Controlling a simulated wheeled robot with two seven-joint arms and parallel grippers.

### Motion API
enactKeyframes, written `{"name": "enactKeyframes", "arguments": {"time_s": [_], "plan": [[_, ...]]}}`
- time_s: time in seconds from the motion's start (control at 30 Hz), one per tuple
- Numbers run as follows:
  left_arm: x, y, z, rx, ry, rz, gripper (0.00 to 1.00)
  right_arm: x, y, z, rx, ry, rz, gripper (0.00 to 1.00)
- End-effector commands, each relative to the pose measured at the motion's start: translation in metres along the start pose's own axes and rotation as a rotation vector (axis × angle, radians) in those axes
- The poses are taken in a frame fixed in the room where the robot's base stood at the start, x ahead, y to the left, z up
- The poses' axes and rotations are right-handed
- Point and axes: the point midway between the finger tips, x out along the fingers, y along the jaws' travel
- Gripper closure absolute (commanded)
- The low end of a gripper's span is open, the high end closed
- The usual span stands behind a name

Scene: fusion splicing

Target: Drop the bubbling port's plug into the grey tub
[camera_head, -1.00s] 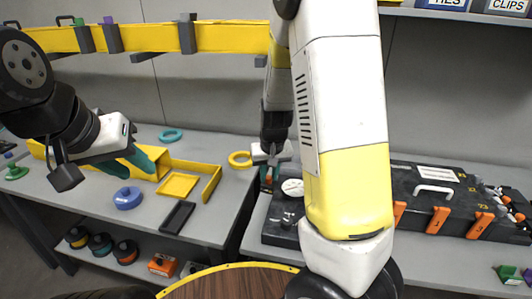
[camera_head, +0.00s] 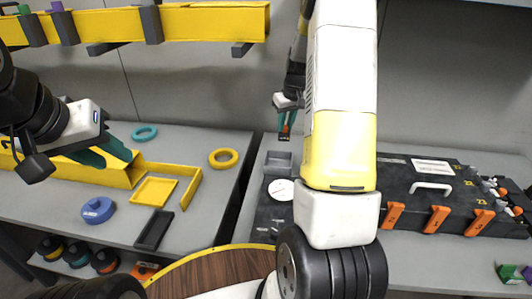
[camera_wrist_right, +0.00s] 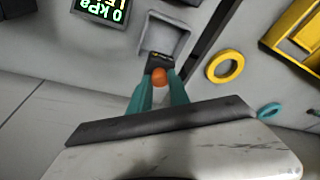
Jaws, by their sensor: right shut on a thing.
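My right gripper (camera_head: 286,128) is shut on the plug, a small dark block with an orange part (camera_wrist_right: 160,76). It holds the plug up, clear of the bench, just behind the grey tub as seen in the head view. The grey tub (camera_head: 279,169) is a small square open tray at the back left of the black panel. In the right wrist view the tub's rim (camera_wrist_right: 186,44) lies just beyond the plug, which overlaps its near edge. My left gripper (camera_head: 107,152) is at the left, its teal fingers apart and empty above the yellow bin. The bubbling port cannot be made out.
A yellow ring (camera_head: 223,158) lies on the left bench (camera_head: 205,210), across a gap from the tub. A black case (camera_head: 430,200) with orange latches stands at the right. A yellow rail (camera_head: 205,22) crosses above. My right arm blocks the middle of the head view.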

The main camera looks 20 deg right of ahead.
Motion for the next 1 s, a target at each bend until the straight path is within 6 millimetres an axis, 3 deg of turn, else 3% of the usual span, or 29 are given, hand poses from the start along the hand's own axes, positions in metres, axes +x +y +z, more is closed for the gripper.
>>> {"name": "enactKeyframes", "arguments": {"time_s": [0.4,0.83,0.87,0.97,1.0], "plan": [[0.0,0.0,0.0,0.0,0.0,0.0,0.64,0.044,0.0,0.013,0.002,-0.001,0.0,1.0],[0.0,0.0,0.0,0.0,0.0,0.0,0.64,0.051,0.0,0.015,0.002,0.0,0.001,1.0],[0.0,0.0,0.0,0.0,0.0,0.0,0.64,0.051,0.0,0.015,0.002,0.0,0.001,0.72],[0.0,0.0,0.0,0.0,0.0,0.0,0.64,0.051,0.0,0.015,0.002,0.0,0.001,0.52],[0.0,0.0,0.0,0.0,0.0,0.0,0.64,0.051,0.0,0.015,0.002,0.0,0.001,0.52]]}}
